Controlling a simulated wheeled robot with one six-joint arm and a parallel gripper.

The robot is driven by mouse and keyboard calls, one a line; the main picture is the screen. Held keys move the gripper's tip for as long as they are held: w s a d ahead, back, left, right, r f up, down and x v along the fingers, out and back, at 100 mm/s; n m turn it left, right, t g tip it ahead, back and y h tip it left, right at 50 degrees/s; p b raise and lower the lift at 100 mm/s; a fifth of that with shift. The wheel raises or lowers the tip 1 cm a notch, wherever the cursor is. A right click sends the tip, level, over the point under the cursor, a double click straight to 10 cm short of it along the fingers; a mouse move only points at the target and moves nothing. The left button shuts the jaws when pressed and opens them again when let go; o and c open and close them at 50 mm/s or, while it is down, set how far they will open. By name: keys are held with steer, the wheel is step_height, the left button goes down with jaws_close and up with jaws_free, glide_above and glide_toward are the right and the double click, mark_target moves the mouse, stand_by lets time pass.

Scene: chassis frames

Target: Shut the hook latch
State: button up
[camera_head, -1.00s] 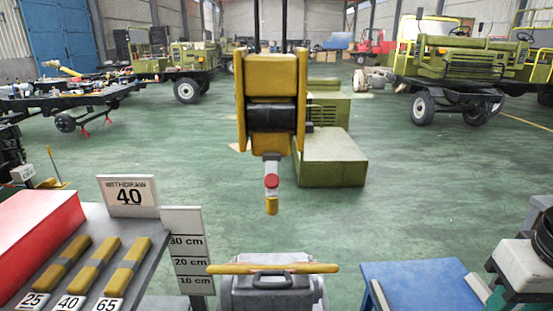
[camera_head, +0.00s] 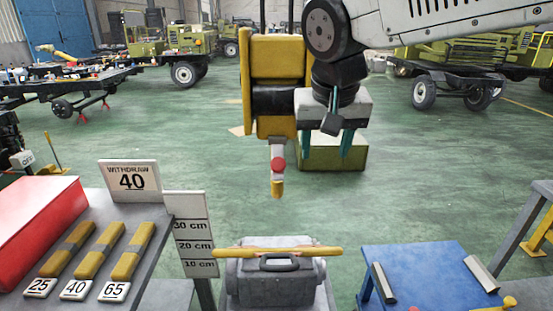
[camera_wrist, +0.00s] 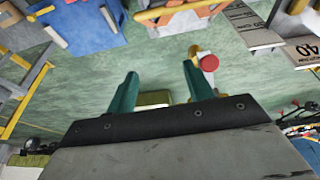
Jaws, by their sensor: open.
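The hook (camera_head: 277,184) hangs below a yellow and black hoist block (camera_head: 278,68). It has a pale shank, a red round knob (camera_head: 278,164) and a yellow lower end. The latch itself is too small to make out. My gripper (camera_head: 327,150) has teal fingers spread apart with nothing between them. It points down, just right of the hook and apart from it in the picture. In the wrist view my gripper (camera_wrist: 160,74) is open, with the red knob (camera_wrist: 209,62) by the right fingertip.
A grey machine with a yellow bar (camera_head: 278,252) stands below the hook. A blue table (camera_head: 420,270) is at the right. A grey bench with a red box (camera_head: 38,225) and labelled yellow bars is at the left. Open green floor lies behind.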

glide_toward(278, 162)
steer(key=f, duration=0.2)
steer(key=shift+t, duration=0.4)
steer(key=x, duration=0.7)
steer(key=shift+w+d, duration=0.15)
steer(key=shift+c, duration=0.3)
jaws_close()
